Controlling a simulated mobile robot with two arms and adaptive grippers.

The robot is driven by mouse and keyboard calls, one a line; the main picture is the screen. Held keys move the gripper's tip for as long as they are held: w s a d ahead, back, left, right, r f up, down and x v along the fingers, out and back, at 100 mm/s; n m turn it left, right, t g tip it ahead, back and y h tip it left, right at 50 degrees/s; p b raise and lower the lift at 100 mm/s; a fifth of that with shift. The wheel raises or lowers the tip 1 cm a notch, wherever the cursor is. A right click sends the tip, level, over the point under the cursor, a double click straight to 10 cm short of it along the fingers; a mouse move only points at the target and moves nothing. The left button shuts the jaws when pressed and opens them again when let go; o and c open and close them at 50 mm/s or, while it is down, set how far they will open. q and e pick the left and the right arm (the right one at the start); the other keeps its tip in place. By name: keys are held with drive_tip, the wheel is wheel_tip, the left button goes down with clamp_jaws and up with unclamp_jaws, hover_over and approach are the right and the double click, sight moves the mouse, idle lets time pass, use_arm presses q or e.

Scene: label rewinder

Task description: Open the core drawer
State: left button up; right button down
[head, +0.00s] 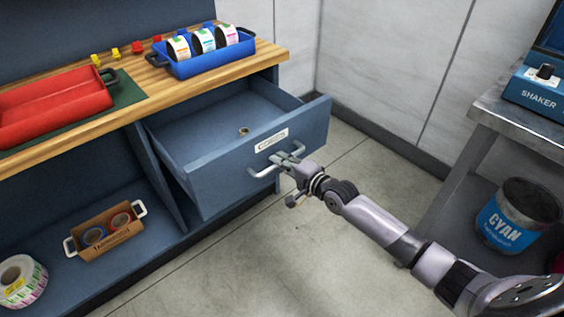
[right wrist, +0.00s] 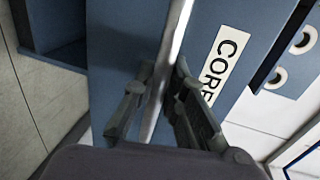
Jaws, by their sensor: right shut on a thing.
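The core drawer (head: 235,165) is a blue drawer under the wooden bench top, with a label on its front. It stands pulled well out, and a small ring-shaped core (head: 243,131) lies on its floor. Its silver bar handle (head: 262,172) runs across the front below the label. My right gripper (head: 288,158) is shut on the handle near its right part. In the right wrist view the handle bar (right wrist: 166,75) passes between the two fingers (right wrist: 155,100), beside the label reading "CORE" (right wrist: 221,66), partly cut off by a finger. My left gripper is not in view.
A blue tray (head: 215,66) with label rolls and a red tray (head: 50,105) sit on the bench top. A cardboard box (head: 105,240) and a label roll (head: 20,280) are on the lower shelf. A metal table (head: 500,115) stands right; a cyan bucket (head: 510,215) is below. Floor before the drawer is clear.

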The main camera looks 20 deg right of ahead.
drive_tip(key=c, duration=1.6)
unclamp_jaws()
drive_tip(key=shift+s+d, duration=0.1)
drive_tip(key=shift+s, duration=0.1)
drive_tip(key=v, duration=1.1)
drive_tip(key=shift+s, duration=0.25)
drive_tip(key=shift+d, duration=0.1)
